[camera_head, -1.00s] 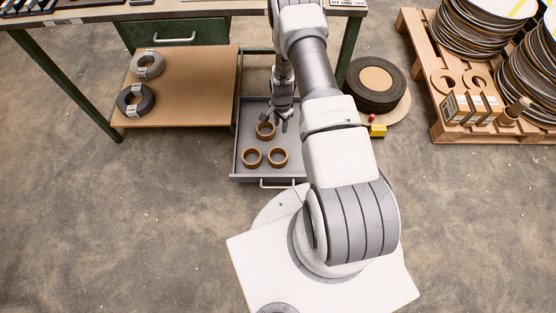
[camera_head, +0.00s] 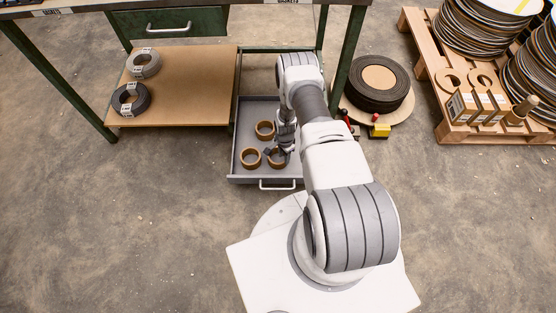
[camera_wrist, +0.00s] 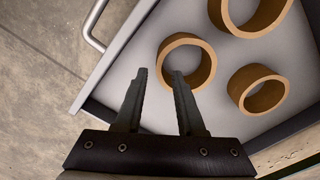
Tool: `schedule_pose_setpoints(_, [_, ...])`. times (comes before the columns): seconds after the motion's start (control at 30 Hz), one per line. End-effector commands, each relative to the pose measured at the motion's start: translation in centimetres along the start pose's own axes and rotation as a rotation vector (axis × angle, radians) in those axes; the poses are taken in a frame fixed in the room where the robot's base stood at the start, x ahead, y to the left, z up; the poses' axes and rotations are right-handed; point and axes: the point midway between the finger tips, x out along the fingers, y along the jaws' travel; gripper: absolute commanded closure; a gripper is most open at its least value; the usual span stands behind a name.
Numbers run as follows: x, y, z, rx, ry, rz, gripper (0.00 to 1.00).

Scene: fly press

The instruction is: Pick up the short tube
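Three short brown tubes stand on end in the open grey drawer (camera_head: 240,172): one at the back (camera_head: 264,128), one at front left (camera_head: 250,158) and one at front right (camera_head: 276,160). I cannot tell which one the task names. My gripper (camera_head: 279,151) is low over the front right tube and partly hides it. In the wrist view my gripper (camera_wrist: 159,73) is open, with nothing clamped. The nearest tube (camera_wrist: 204,72) lies at the right fingertip, which overlaps its rim; the left fingertip is outside it. I cannot tell whether they touch.
The drawer's walls and its front handle (camera_head: 278,187) are close to my gripper. The workbench's green leg (camera_head: 346,62) and a brown shelf (camera_head: 190,95) with two rolls stand nearby. A dark coil (camera_head: 376,88) lies to the right.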

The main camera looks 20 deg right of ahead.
Motion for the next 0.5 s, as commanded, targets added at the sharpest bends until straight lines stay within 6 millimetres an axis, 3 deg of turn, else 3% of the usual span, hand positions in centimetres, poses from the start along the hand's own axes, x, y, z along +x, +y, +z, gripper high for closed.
schedule_pose_setpoints(0.17, [1.2,0.0,0.0,0.0,-0.001,0.001,0.62])
schedule_pose_setpoints(0.5, [5.5,-0.1,-0.2,0.0,0.0,0.0,0.62])
